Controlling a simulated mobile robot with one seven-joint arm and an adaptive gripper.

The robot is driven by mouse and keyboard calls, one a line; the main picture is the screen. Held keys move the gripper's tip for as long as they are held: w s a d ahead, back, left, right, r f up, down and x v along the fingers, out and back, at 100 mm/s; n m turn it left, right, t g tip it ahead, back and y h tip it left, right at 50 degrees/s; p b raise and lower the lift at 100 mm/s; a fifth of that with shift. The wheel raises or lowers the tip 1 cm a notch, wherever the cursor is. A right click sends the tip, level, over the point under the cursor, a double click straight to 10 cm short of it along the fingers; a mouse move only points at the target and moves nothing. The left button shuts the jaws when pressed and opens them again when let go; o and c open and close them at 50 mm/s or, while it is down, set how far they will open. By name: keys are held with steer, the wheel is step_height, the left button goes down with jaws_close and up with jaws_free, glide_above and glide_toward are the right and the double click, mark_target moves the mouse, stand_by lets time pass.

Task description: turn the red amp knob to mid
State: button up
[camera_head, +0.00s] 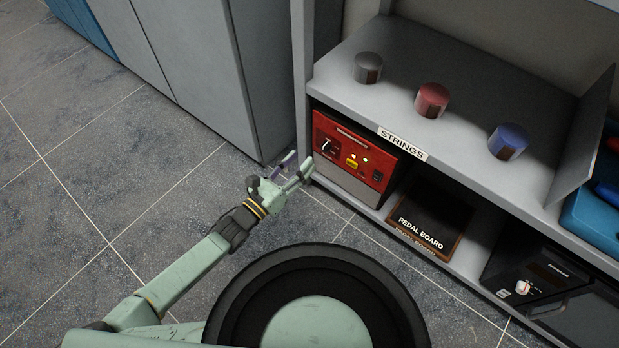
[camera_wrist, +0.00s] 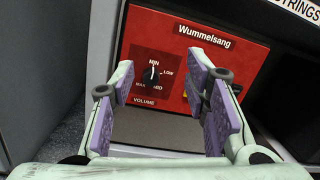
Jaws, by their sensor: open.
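The red amp (camera_head: 352,158) stands on the lower shelf at its left end. It fills the middle of the wrist view, with "Wummelsang" on its front (camera_wrist: 190,50). Its small black volume knob (camera_wrist: 151,75) has a white pointer that looks turned up toward MIN. LOW is at its upper right and MAX at its lower left; a mark at lower right is hard to read. The knob also shows in the head view (camera_head: 326,147). My gripper (camera_head: 296,170) is open and empty in front of the amp. In the wrist view its purple pads (camera_wrist: 162,78) stand on both sides of the knob, apart from it.
A black pedal board (camera_head: 428,217) lies right of the amp, and a black device with a white knob (camera_head: 537,280) stands farther right. Grey, red and blue cylinders (camera_head: 432,100) stand on the shelf above. A grey cabinet (camera_head: 185,60) is at the left; the tiled floor is clear.

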steer(key=g+y, duration=0.1)
glide_toward(323, 149)
steer(key=v, duration=0.2)
steer(key=shift+m, duration=0.3)
steer(key=b+x, duration=0.5)
steer(key=x, duration=0.5)
steer(key=shift+w+d, duration=0.15)
steer(key=shift+w, duration=0.05)
steer(key=shift+c, duration=0.2)
jaws_close()
